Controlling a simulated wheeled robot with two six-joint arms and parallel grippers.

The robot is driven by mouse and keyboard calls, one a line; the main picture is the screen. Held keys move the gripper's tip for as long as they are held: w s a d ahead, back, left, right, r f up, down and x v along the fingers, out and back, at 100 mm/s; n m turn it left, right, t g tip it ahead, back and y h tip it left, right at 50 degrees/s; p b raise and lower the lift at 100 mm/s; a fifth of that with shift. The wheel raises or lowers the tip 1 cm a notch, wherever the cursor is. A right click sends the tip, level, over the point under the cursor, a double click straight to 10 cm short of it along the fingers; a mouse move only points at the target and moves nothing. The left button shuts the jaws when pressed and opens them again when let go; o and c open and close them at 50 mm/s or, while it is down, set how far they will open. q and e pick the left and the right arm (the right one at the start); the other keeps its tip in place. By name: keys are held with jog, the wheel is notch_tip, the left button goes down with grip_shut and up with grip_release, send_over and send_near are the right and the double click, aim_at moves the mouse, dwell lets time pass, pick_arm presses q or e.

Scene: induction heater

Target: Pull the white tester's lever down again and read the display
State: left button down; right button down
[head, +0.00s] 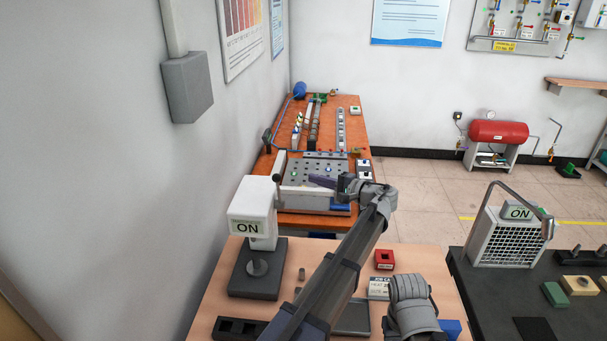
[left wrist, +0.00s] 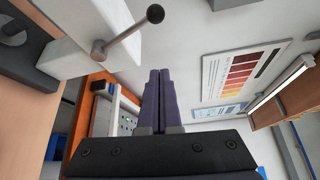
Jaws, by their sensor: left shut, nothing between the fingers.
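The white tester (head: 252,207) stands on a dark base (head: 258,268) at the back left of the near table. The lever appears raised. My left gripper (head: 312,180) is right of and beyond the tester's head, its purple fingers pointing left. In the left wrist view, the fingers (left wrist: 158,75) are shut, empty and apart from the knob. My right gripper is not in view.
A round post (head: 258,266) stands on the tester's base. A red box (head: 384,259) and a grey tray (head: 351,317) lie on the near table. Behind is an orange bench (head: 350,131) with a perforated grey fixture. The wall is close on the left.

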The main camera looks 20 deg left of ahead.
aim_at(278, 192)
pick_arm(q)
jog(key=s+a, duration=0.1)
jog(key=a, duration=0.8)
jog(key=shift+s+a+f, duration=0.15)
jog(key=shift+a, duration=0.1)
jog(key=shift+s, duration=0.1)
dwell(0.3)
